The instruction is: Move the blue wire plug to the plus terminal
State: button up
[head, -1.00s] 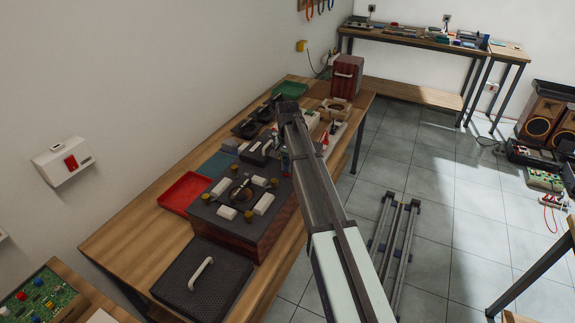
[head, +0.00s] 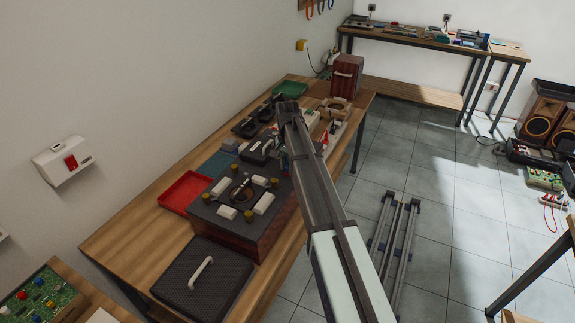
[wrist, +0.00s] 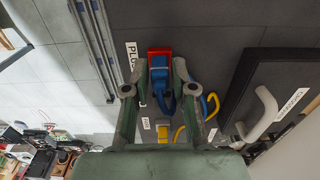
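In the wrist view, my gripper (wrist: 160,62) has one finger on each side of the blue wire plug (wrist: 159,77). The plug's front meets the red terminal block (wrist: 159,52), beside a label reading "PLU…" (wrist: 132,62), partly covered by a finger. I cannot tell how deeply the plug is seated. Its blue cable (wrist: 192,90) loops back and to the right. In the head view, my arm hides the gripper and the plug.
A dark panel with a white handle (wrist: 264,112) stands to the right. In the head view, the bench also holds a red tray (head: 186,191) and a dark box with knobs.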

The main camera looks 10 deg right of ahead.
jog(key=shift+o, duration=0.5)
notch_tip(320, 180, up, 17)
jog(key=p, duration=0.3)
dwell(0.8)
dwell(0.3)
